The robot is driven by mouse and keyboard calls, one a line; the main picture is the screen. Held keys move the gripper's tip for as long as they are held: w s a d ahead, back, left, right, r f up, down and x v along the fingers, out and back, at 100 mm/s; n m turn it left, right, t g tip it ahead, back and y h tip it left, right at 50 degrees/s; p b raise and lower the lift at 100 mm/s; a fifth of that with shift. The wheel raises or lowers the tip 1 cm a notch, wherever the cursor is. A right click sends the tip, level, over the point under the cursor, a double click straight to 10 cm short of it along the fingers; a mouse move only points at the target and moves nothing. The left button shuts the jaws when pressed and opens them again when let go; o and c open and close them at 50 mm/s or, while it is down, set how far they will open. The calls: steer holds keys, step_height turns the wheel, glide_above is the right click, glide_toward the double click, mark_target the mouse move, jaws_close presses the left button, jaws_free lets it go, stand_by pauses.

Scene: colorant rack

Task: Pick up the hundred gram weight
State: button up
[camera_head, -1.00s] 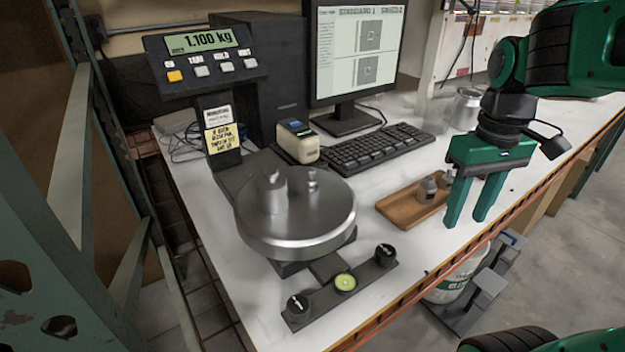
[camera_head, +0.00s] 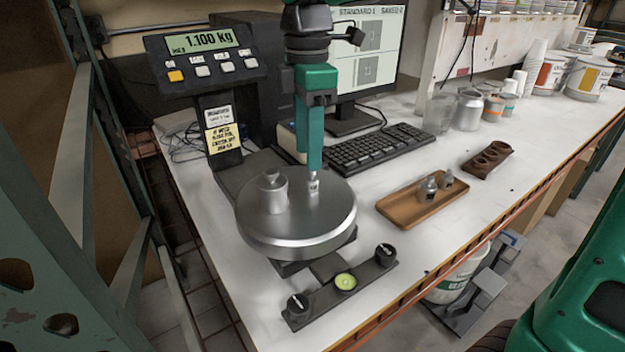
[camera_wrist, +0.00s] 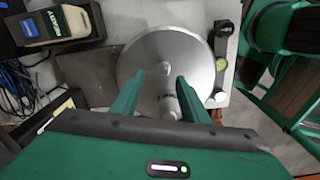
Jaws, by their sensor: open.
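The hundred gram weight, the smaller metal one, stands on the round scale pan (camera_head: 325,225). It shows in the head view (camera_head: 313,188) just below my fingertips, its upper part partly hidden, and in the wrist view (camera_wrist: 165,68) near the gap between the fingertips. My gripper (camera_head: 312,170) is open and empty, pointing down over the pan; both fingers show in the wrist view (camera_wrist: 160,76). I cannot tell whether the tips reach down around the weight. A larger knobbed weight (camera_head: 272,192) stands left of it on the pan; in the wrist view it is below (camera_wrist: 169,104).
The scale display (camera_head: 205,55) reads 1.100 kg. A wooden tray (camera_head: 395,209) with two small weights lies to the right, before a dark holder (camera_head: 487,160). The keyboard (camera_head: 375,148) and monitor (camera_head: 365,50) stand behind. Cups and cans stand at the far right.

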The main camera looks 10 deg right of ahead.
mark_target(312, 179)
steer(key=shift+s+d+f, duration=0.1)
steer(key=shift+d+f, duration=0.05)
steer(key=shift+f, duration=1.3)
steer(key=shift+s+d+f, duration=0.1)
steer(key=shift+d+f, duration=0.05)
steer(key=shift+f, duration=1.25)
steer(key=shift+c, duration=0.6)
jaws_close()
